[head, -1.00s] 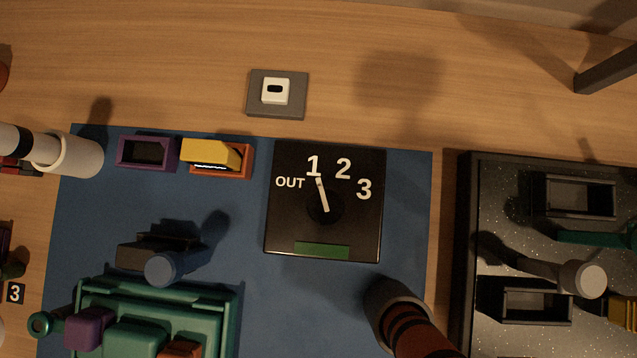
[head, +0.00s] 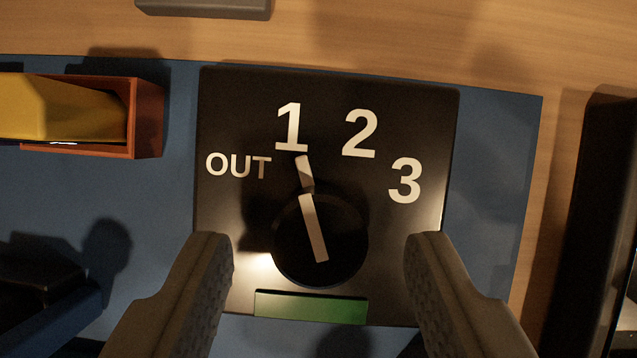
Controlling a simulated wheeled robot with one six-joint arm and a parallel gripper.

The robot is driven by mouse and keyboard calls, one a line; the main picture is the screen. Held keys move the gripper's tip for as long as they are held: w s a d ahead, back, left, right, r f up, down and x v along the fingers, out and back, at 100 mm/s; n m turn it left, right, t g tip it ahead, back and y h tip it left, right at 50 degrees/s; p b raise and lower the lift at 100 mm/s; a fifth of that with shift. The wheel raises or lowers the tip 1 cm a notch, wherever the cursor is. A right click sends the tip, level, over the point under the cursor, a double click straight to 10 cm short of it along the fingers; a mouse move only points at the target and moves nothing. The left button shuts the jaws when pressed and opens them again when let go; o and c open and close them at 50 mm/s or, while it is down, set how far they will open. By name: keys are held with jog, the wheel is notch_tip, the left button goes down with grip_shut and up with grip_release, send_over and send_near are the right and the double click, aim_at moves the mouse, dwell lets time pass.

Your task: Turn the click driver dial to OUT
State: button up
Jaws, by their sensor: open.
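The click driver is a black square panel (head: 240,215) with white marks OUT, 1, 2 and 3 in an arc. Its round black dial (head: 345,245) sits low in the middle, with a white pointer line (head: 313,225). The pointer leans slightly left of upright and points at the 1. The OUT mark (head: 238,165) is at the left. A green strip (head: 311,307) lies along the lower edge. My gripper (head: 319,245) is open, with one finger on each side of the dial and clear space between. I cannot tell its height above the panel.
The panel lies on a blue mat (head: 490,190) on a wooden table (head: 400,35). An orange tray (head: 148,118) with a yellow block (head: 65,108) stands to the left. A black case edge (head: 585,210) is at the right. A grey piece (head: 205,8) is at the top.

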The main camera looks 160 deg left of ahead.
jog(key=shift+x, duration=0.9)
jog(key=c, duration=1)
jog(key=shift+d+n+y, duration=0.1)
jog(key=shift+n+y, duration=0.7)
jog(key=shift+n, duration=1.2)
